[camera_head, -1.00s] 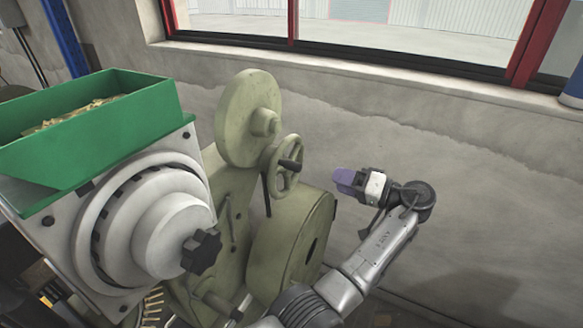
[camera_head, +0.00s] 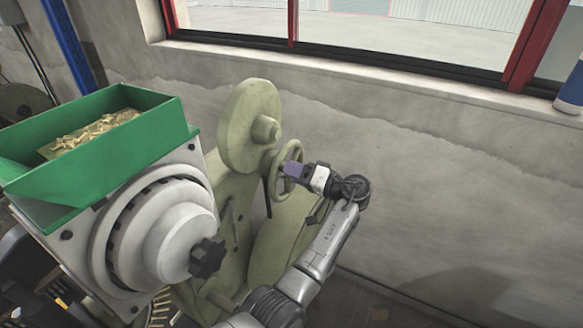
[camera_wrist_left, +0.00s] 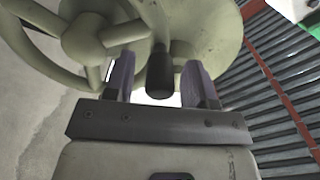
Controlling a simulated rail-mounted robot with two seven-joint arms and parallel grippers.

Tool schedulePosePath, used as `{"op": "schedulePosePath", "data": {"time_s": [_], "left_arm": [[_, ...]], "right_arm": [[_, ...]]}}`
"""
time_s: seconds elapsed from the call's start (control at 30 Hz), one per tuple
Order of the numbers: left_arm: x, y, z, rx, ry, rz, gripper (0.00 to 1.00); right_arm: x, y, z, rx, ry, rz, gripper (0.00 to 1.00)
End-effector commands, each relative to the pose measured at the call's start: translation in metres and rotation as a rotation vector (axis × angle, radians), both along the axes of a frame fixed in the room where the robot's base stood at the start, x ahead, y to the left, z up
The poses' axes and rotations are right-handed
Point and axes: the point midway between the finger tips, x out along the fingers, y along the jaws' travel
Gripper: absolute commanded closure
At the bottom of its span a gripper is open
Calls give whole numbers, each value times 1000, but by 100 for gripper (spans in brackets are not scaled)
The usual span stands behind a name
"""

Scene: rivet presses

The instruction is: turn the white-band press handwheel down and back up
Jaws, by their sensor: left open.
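The press handwheel (camera_head: 286,168) is a pale green spoked wheel on the right side of the green press (camera_head: 232,190). In the left wrist view the handwheel (camera_wrist_left: 85,35) fills the upper left, and its dark handle knob (camera_wrist_left: 160,72) stands between my finger pads. My left gripper (camera_head: 291,171) is at the wheel, with purple fingertips. It is open, with a finger on each side of the knob (camera_wrist_left: 160,88) and gaps visible. In the head view the gripper hides the knob. No white band is visible on this press. My right gripper is not in view.
A green bin (camera_head: 100,150) with brass rivets sits on a grey feeder housing (camera_head: 160,235) with a black star knob, left of the press. A concrete wall (camera_head: 450,180) and window sill stand behind. The space right of my arm is clear.

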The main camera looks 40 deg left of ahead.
Motion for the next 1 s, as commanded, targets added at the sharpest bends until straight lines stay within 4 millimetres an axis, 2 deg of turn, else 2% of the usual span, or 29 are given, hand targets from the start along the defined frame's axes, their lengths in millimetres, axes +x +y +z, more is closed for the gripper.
{"op": "schedulePosePath", "data": {"time_s": [0.2,0.5,1.0], "left_arm": [[-2,10,0,0,0,-1,49],[-2,12,0,0,0,-1,49],[-2,11,0,0,0,-1,96]], "right_arm": [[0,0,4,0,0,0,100],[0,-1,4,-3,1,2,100],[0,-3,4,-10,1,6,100]]}}
